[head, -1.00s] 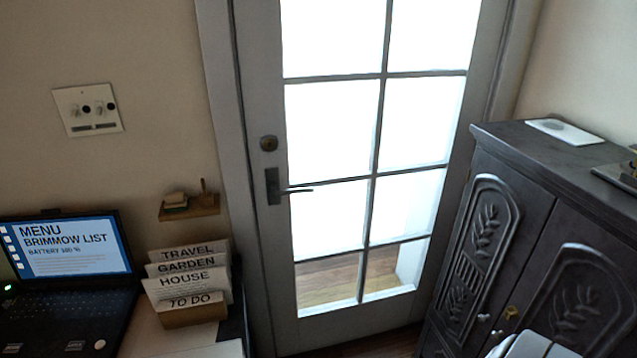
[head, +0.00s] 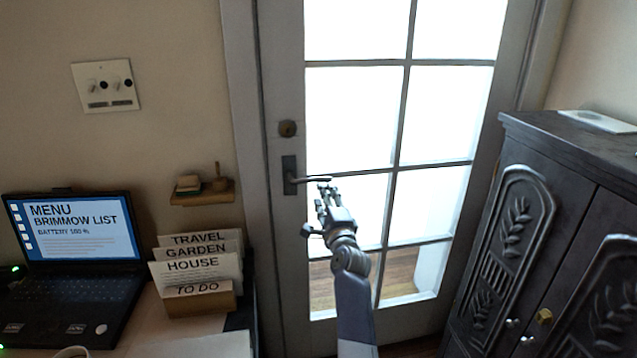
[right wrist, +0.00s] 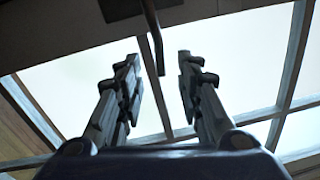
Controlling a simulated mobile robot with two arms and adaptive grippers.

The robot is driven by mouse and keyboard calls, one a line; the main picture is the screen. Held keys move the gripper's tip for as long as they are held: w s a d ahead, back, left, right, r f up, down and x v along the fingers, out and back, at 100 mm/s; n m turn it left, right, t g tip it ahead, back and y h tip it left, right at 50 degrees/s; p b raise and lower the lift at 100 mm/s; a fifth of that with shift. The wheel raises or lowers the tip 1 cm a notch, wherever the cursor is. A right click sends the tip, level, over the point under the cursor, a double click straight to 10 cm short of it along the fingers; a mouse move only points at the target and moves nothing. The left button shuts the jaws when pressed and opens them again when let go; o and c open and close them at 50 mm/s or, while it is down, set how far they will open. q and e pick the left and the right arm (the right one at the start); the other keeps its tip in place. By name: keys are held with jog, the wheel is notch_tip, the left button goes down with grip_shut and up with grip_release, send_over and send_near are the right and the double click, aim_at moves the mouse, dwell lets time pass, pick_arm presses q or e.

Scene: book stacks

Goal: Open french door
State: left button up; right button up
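The french door (head: 283,235) has a grey frame and bright glass panes, and looks closed. Its dark lever handle (head: 300,180) sits on the left side, below a round lock (head: 288,128). My right gripper (head: 324,192) is raised in front of the door at the handle's free end. In the right wrist view, my right gripper (right wrist: 157,68) has its two fingers spread apart. The lever (right wrist: 153,38) comes down from the top into the gap between the fingertips. No contact with either finger shows. My left gripper is not in view.
A dark carved cabinet (head: 545,215) stands close on the right of the door. A desk with a laptop (head: 75,240) and a paper holder (head: 200,300) is at the left. A small wall shelf (head: 203,195) and a switch plate (head: 106,85) are on the wall.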

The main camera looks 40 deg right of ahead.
aim_at(319, 181)
jog(key=x, duration=0.9)
jog(key=shift+w+d, duration=0.15)
jog(key=shift+w, duration=0.2)
